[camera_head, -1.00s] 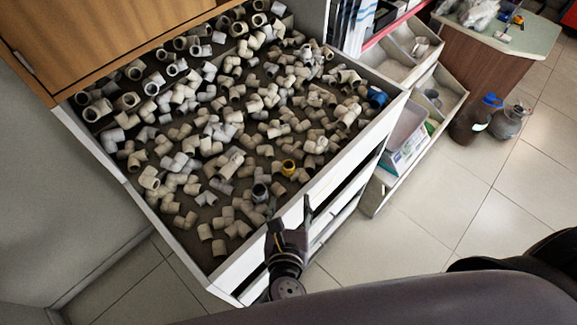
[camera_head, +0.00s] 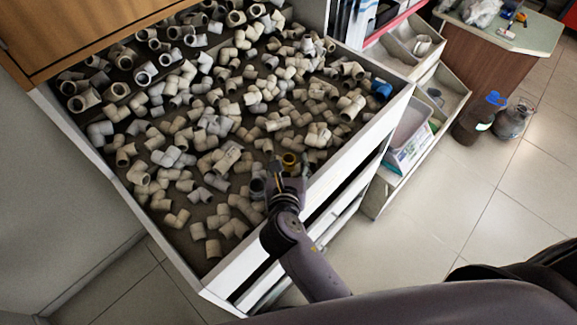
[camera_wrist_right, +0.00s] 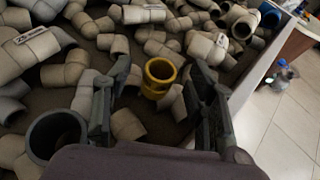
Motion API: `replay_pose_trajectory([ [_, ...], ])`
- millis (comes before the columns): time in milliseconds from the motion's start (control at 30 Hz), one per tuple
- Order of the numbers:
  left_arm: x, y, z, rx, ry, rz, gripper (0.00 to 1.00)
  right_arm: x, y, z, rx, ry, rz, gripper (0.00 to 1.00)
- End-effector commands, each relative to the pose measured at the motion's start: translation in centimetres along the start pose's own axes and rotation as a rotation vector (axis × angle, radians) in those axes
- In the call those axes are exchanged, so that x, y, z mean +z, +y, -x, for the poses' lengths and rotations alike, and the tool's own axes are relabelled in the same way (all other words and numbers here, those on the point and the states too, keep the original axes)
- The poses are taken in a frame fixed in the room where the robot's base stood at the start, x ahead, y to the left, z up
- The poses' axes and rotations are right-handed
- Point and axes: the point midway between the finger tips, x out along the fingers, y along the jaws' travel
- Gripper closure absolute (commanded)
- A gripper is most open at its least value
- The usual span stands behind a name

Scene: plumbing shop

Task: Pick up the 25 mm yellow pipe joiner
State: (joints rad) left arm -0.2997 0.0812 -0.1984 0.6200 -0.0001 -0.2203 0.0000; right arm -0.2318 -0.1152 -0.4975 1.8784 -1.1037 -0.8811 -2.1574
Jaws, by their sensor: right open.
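The yellow pipe joiner (camera_head: 290,160) lies among pale fittings near the front edge of the open drawer, partly hidden by my right gripper (camera_head: 288,172). In the right wrist view the yellow joiner (camera_wrist_right: 159,76) stands with its round opening up, between and just beyond the two fingers. My right gripper (camera_wrist_right: 160,95) is open and empty, reaching over the drawer's front edge. A dark grey ring-shaped fitting (camera_wrist_right: 56,134) is beside the left finger. Pale elbows lie close around the joiner. My left gripper is not in view.
The drawer (camera_head: 232,272) is crowded with several pale elbows and joiners. A blue fitting (camera_head: 382,88) sits in its right corner.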

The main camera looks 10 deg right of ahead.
Motion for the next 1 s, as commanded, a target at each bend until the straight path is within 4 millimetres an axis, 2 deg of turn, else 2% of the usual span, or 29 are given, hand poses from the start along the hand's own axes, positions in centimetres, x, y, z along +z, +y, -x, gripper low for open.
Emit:
replay_pose_trajectory([
  [267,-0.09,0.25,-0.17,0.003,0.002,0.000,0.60,0.07,0.01,-0.32,0.001,0.001,0.000,0.49],
  [833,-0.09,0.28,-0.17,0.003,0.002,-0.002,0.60,0.02,-0.01,-0.30,0.000,0.001,0.000,0.86],
  [1000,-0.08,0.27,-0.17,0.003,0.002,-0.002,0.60,0.03,0.00,-0.30,0.001,0.000,0.000,0.86],
])
